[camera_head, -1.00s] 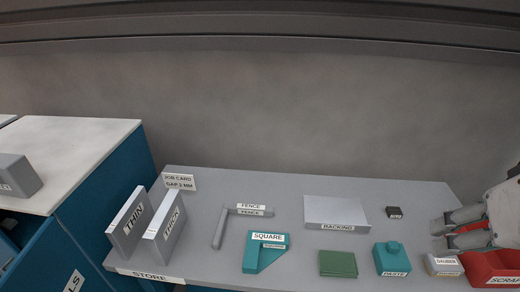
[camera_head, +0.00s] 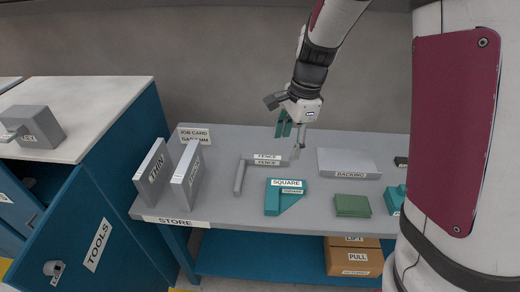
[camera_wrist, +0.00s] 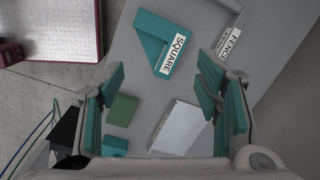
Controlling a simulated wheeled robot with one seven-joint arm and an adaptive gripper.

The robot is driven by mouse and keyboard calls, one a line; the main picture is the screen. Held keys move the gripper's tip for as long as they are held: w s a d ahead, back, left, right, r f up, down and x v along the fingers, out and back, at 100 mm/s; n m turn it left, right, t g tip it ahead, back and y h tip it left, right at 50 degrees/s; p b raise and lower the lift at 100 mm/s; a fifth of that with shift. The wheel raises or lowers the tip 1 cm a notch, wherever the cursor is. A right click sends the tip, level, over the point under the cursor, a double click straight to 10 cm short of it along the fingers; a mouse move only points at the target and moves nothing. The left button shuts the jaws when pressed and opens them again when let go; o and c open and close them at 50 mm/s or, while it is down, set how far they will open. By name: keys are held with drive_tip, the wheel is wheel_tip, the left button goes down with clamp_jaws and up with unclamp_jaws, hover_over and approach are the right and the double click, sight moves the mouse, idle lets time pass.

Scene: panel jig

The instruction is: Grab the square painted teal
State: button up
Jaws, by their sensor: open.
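The teal square (camera_head: 272,199) lies flat on the grey table, with a white "SQUARE" label on it. It also shows in the wrist view (camera_wrist: 150,42), at the top, ahead of the fingers. My gripper (camera_head: 291,127) is above the back of the table, behind the square and apart from it. In the wrist view my gripper (camera_wrist: 165,92) is open and empty, with its teal finger pads wide apart on both sides.
A grey fence (camera_head: 241,176) lies left of and behind the square. A backing block (camera_head: 347,162) and green pads (camera_head: 352,206) lie to the right. Thin (camera_head: 153,172) and thick (camera_head: 187,177) panels stand at left. A teal paste container (camera_head: 394,199) is partly hidden by my arm.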

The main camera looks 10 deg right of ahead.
drive_tip(key=w+d+f+m+h, duration=0.1)
drive_tip(key=w+d+f+m, duration=0.1)
drive_tip(key=w+f+m, duration=0.5)
drive_tip(key=n, duration=0.2)
hover_over(286, 183)
drive_tip(key=shift+g, duration=0.4)
drive_tip(key=f, duration=0.5)
drive_tip(key=f+b, duration=0.1)
drive_tip(key=f, duration=0.4)
drive_tip(key=shift+s+a+f, duration=0.2)
drive_tip(key=shift+f, duration=0.15)
drive_tip(key=shift+w+d+f+p, duration=0.1)
drive_tip(key=shift+d+f+p, duration=0.05)
drive_tip(key=shift+f, duration=1.25)
drive_tip(key=shift+d+f+p, duration=0.1)
drive_tip(key=shift+f+p, duration=0.05)
drive_tip(key=shift+f, duration=1.2)
clamp_jaws()
